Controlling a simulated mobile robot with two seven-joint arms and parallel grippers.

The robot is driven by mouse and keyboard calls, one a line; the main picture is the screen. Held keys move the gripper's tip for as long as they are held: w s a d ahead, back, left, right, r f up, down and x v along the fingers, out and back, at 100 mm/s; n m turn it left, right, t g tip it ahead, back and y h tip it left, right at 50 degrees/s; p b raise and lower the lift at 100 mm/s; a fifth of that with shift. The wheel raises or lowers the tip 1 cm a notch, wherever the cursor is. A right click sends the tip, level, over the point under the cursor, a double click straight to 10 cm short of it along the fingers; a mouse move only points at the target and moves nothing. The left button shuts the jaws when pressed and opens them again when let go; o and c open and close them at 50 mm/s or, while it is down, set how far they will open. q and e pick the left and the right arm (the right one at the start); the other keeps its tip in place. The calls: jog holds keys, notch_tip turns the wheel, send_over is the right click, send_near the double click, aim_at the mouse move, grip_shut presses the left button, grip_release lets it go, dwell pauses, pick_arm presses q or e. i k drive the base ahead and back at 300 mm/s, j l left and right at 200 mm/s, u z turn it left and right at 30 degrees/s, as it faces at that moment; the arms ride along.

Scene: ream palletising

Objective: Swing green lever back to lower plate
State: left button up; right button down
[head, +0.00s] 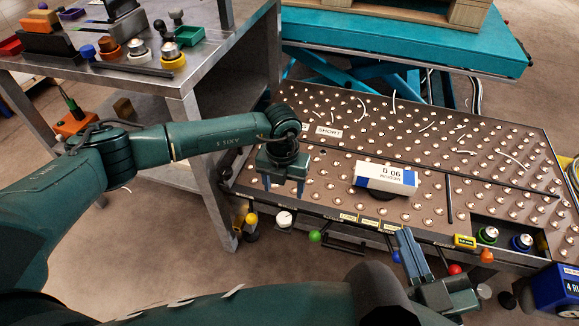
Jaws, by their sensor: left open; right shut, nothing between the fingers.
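The green lever's ball knob (315,236) shows below the front edge of the ball table (330,200). A dark bar lies beside it, and the rest of its linkage is hard to make out. I cannot clearly identify the plate. My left gripper (284,186) is open and empty, pointing down over the table's left front part, above and left of the green knob and apart from it. My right gripper (404,232) is shut and empty at the front edge, right of the green knob and close to a blue knob (396,257).
A white and blue ream labelled B-06 (386,178) lies on the ball table. Yellow (251,218), white (284,219), red (455,269) and orange (487,256) knobs line the front. A metal bench (186,85) stands left; a teal lift (400,42) stands behind.

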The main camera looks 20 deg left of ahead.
aim_at(314, 235)
jog(key=k, duration=1)
